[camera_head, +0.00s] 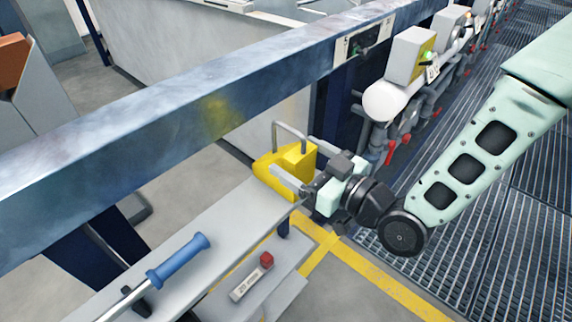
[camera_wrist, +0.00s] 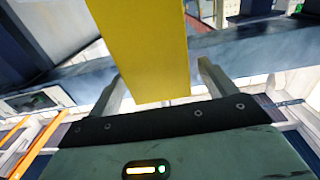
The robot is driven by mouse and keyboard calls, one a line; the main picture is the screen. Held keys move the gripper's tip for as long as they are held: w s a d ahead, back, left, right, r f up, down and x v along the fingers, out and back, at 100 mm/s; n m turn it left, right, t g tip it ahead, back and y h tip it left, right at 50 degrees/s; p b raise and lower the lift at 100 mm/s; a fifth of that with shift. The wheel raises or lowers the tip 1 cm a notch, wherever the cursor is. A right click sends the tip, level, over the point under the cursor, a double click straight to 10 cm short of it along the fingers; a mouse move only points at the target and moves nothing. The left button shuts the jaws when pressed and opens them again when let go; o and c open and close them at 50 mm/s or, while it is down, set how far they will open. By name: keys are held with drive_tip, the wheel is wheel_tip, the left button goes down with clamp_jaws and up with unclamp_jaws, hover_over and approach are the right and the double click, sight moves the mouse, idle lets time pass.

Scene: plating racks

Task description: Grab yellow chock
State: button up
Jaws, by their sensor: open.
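The yellow chock (camera_head: 283,170) is a wedge-like block with a grey bent handle on top. It sits at the far right end of the grey shelf (camera_head: 196,240) in the head view. My gripper (camera_head: 290,165) is at the chock, with one finger along its near side. In the wrist view the chock's yellow face (camera_wrist: 142,45) fills the upper middle, between the two open fingers of my gripper (camera_wrist: 165,85). Whether either finger touches the chock cannot be told. The far finger is mostly hidden in the head view.
A blue-handled tool (camera_head: 178,260) and a small block with a red end (camera_head: 252,276) lie at the near left. A long blue-grey beam (camera_head: 150,120) runs behind the chock. White machine units with red valves (camera_head: 400,100) stand at the right back, beside grated floor.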

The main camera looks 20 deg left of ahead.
sight(286, 149)
drive_tip(key=x, duration=0.4)
drive_tip(key=shift+f, duration=0.1)
drive_tip(key=c, duration=1.3)
drive_tip(key=shift+c, duration=0.8)
